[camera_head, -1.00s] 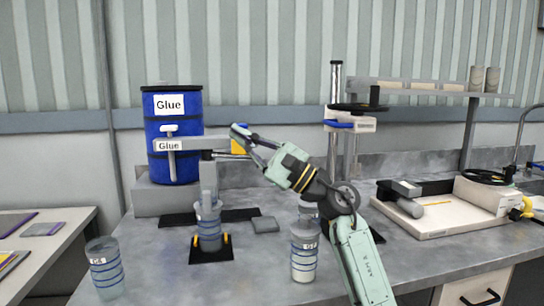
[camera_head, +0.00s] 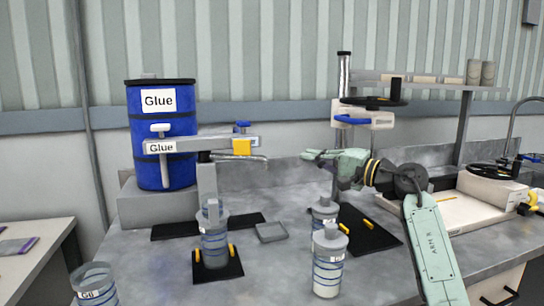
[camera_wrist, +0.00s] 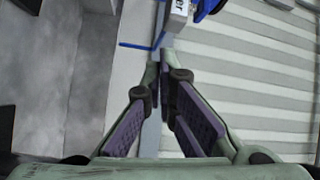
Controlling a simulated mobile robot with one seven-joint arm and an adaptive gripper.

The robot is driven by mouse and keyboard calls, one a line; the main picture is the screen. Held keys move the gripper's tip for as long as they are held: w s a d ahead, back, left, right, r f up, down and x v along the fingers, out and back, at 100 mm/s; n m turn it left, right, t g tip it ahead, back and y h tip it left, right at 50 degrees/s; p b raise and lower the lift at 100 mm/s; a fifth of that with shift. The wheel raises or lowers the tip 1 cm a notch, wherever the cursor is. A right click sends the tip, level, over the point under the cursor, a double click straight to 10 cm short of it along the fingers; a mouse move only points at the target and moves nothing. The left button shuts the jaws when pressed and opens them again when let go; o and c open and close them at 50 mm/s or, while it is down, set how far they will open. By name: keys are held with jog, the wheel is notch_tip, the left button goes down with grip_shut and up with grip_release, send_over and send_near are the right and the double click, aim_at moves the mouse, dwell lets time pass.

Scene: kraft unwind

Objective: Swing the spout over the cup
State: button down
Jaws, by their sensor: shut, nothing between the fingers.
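The glue spout is a thin grey pipe (camera_head: 240,158) below a grey arm with a yellow block (camera_head: 242,147) at its right end. The arm extends right from the blue glue drum (camera_head: 162,150). A clear, blue-banded cup (camera_head: 214,245) stands upright on a black pad with yellow pegs, below the arm. In the picture, the pipe's right end lies to the right of the cup. My gripper (camera_head: 308,155) is shut and empty, to the right of the spout and apart from it. Its fingers (camera_wrist: 160,65) also show in the wrist view.
Two lidded, banded containers stand right of the cup, the nearer one (camera_head: 328,263) beside my arm. A post station with a blue lever (camera_head: 352,119) stands behind my gripper. Another cup (camera_head: 95,285) is at lower left. A flat grey square (camera_head: 271,232) lies between.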

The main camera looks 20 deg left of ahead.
jog(key=a+p, duration=0.5)
jog(key=a, duration=0.4)
jog(key=shift+s+a, duration=0.25)
jog(key=shift+f, duration=0.1)
dwell(0.3)
jog(key=shift+f, duration=0.1)
